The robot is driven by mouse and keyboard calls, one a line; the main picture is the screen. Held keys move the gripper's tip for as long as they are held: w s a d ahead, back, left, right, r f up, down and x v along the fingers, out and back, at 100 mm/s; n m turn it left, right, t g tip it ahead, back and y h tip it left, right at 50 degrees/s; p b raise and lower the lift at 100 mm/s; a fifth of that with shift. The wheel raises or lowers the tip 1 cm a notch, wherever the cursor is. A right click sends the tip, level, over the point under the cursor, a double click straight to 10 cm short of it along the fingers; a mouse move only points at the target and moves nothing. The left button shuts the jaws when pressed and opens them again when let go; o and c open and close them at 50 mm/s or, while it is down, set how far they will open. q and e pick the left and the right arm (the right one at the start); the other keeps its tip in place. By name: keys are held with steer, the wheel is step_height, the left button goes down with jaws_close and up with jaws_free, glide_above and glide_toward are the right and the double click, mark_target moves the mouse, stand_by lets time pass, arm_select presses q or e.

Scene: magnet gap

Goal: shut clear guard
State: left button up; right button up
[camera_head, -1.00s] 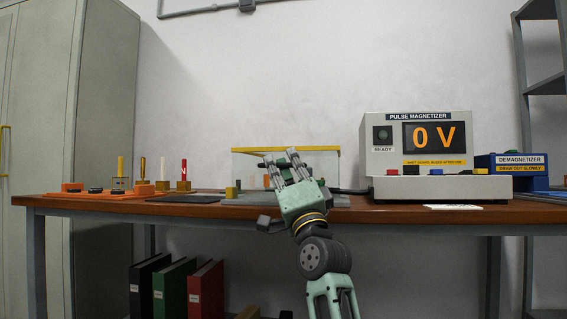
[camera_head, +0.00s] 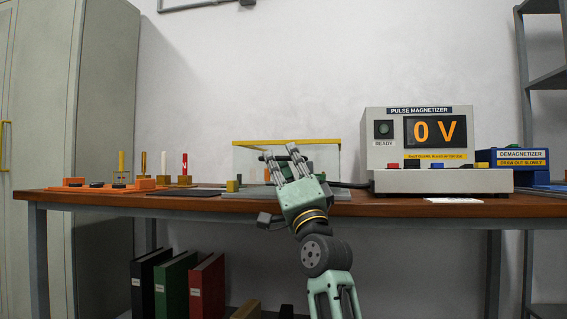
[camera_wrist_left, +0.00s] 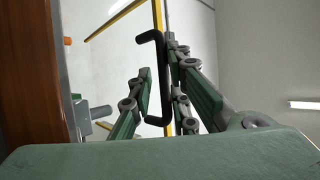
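The clear guard (camera_head: 325,160), a see-through box with yellow edging along its top, stands on the bench left of the magnetizer. Its panels are hard to make out, and I cannot tell how far it stands open. My left gripper (camera_head: 281,155) is in front of it, fingers pointing up and inward. In the left wrist view, the guard's black bar handle (camera_wrist_left: 153,43) lies between the spread fingers (camera_wrist_left: 160,70), close to both. A yellow edge (camera_wrist_left: 112,20) runs behind it. I cannot tell whether the fingers touch the handle. My right gripper is not in view.
The pulse magnetizer (camera_head: 436,180) reads 0 V, right of the guard. A blue demagnetizer (camera_head: 511,163) stands farther right. A white card (camera_head: 452,200) lies at the front edge.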

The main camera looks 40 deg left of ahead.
arm_select(q)
steer(key=v, duration=1.2)
